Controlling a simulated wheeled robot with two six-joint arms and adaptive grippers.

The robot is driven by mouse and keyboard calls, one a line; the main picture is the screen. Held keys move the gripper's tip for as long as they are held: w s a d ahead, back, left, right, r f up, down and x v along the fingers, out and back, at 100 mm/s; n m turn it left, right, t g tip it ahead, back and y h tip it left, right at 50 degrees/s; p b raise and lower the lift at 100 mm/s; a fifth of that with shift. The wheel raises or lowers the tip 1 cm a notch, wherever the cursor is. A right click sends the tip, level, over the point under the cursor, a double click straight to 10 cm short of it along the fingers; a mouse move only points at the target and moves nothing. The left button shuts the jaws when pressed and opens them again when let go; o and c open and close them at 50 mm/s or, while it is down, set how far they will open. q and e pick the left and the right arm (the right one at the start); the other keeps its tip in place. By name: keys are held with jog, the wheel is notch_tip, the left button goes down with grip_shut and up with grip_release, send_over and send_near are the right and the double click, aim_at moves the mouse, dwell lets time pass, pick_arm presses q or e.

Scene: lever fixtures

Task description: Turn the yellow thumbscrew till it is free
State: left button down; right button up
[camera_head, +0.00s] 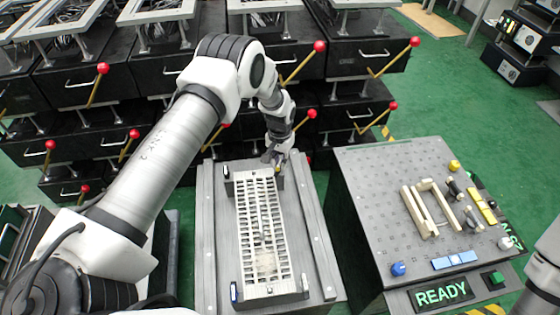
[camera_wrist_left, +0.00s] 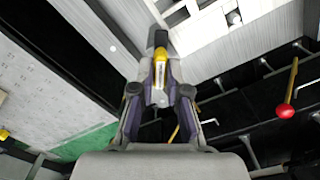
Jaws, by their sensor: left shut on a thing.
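The yellow thumbscrew (camera_wrist_left: 160,64) shows in the left wrist view between the two fingers of my left gripper (camera_wrist_left: 160,92). The fingers are shut on it, and they hide part of it. In the head view my left gripper (camera_head: 274,157) is at the far right corner of the pale slotted frame (camera_head: 262,291), and the thumbscrew is mostly hidden there. Whether its thread is still seated cannot be told. My right gripper is not in view.
The frame lies on a grey bench (camera_head: 207,245). To the right stands a panel box (camera_head: 360,185) with a yellow knob (camera_head: 454,165), a blue knob (camera_head: 398,268) and a READY sign (camera_head: 441,294). Behind are black drawers with red-knobbed levers (camera_head: 320,46).

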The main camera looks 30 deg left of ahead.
pick_arm(q)
jog(key=n, duration=0.7)
dwell(0.5)
jog(key=c, duration=1.2)
grip_release()
jog(key=shift+o, duration=0.2)
notch_tip(320, 180, up, 12)
